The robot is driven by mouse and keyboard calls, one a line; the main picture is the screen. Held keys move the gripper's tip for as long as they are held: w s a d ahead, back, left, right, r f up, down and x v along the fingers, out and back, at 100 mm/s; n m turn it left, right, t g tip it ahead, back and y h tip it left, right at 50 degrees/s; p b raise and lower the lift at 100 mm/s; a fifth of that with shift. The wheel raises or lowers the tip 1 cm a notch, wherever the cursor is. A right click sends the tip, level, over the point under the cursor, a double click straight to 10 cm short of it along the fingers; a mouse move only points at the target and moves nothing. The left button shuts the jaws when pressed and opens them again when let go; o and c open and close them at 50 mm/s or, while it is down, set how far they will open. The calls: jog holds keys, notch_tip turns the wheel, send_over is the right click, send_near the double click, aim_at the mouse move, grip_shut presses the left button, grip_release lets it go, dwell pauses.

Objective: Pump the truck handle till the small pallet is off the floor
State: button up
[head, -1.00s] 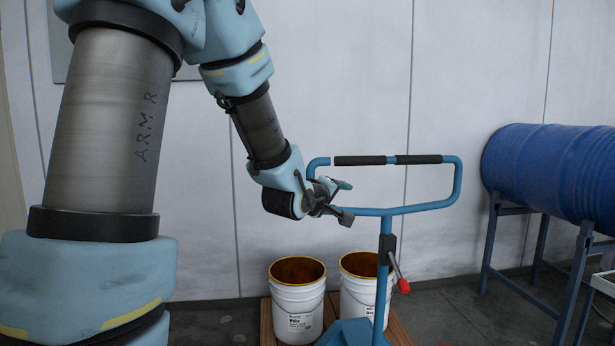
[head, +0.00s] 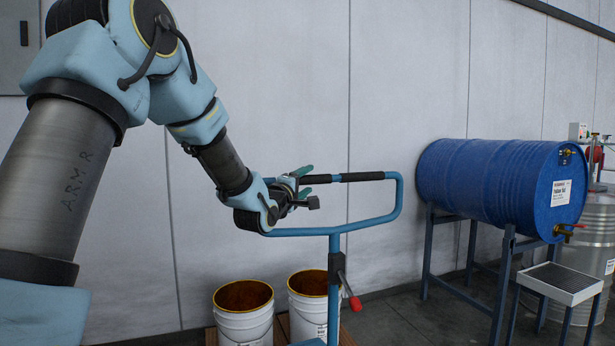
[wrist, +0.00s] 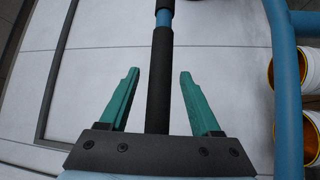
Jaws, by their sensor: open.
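The truck handle (head: 397,200) is a blue tube loop with black grips along its top bar, on a blue upright post. A lever with a red knob (head: 354,303) sits on the post. My gripper (head: 307,175) is at the left part of the handle. In the wrist view the black grip (wrist: 160,80) runs between the two green fingers of my gripper (wrist: 156,95), with a gap on each side. The fingers are open. The small pallet (head: 283,326) shows only as a sliver of wood under the buckets; its contact with the floor is out of view.
Two white buckets, the left bucket (head: 243,325) and the right bucket (head: 306,300), stand on the pallet. A blue drum (head: 490,185) lies on a metal stand (head: 505,275) at right, with a tray (head: 560,283) below its tap. A wall is behind the handle.

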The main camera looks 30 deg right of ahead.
jog(key=shift+w+d+r, duration=0.1)
jog(key=shift+w+d, duration=0.25)
jog(key=shift+d, duration=0.15)
grip_shut()
dwell(1.2)
